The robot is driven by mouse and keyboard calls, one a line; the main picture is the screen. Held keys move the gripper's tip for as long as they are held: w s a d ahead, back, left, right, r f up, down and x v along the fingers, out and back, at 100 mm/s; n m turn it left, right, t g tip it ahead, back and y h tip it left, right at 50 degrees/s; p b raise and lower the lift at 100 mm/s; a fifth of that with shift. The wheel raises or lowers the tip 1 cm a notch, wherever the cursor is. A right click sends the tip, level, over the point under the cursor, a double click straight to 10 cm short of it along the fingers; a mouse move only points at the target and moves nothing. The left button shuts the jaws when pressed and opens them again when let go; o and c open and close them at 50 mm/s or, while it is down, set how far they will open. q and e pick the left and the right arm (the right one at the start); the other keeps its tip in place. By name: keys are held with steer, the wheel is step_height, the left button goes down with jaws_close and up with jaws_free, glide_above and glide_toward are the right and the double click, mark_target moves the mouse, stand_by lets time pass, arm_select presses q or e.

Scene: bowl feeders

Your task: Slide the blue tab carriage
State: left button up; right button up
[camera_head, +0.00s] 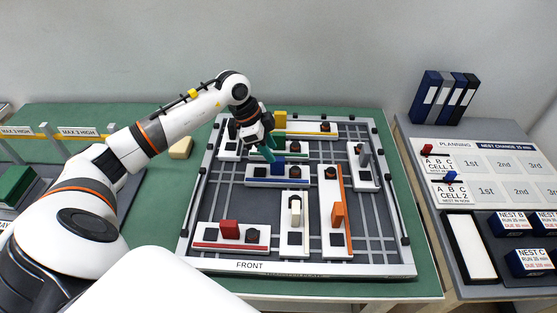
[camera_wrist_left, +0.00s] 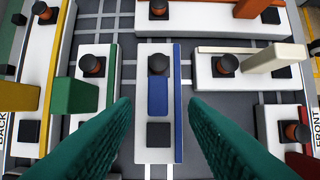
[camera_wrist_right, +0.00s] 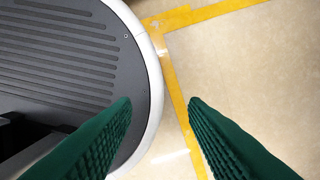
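The blue tab carriage (camera_head: 262,181) is a white plate with a blue edge strip in the upper middle of the framed tray. Its upright blue tab (camera_head: 278,161) stands between two dark spots. The left wrist view shows the carriage (camera_wrist_left: 144,138) centred, with the blue tab (camera_wrist_left: 157,96) between my fingers. My left gripper (camera_head: 269,154) is open, its green fingers pointing down close to the tab; I see gaps on both sides and cannot tell its exact height. My right gripper (camera_wrist_right: 160,101) is open and empty above the floor, outside the head view.
Bare grid shows at the tray's right and left. A planning board (camera_head: 490,170) stands at right.

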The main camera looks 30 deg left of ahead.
mark_target(278, 174)
arm_select(q)
steer(key=x, duration=0.6)
steer(key=shift+w+d+f+p, duration=0.1)
steer(key=shift+w+f+p, duration=0.05)
steer(key=shift+f+p, duration=0.2)
steer(key=shift+f, duration=0.1)
steer(key=c, duration=0.9)
jaws_close()
arm_select(e)
steer(key=shift+w+a+r, duration=0.35)
steer(key=shift+w+r, duration=0.05)
steer(key=shift+w, duration=0.15)
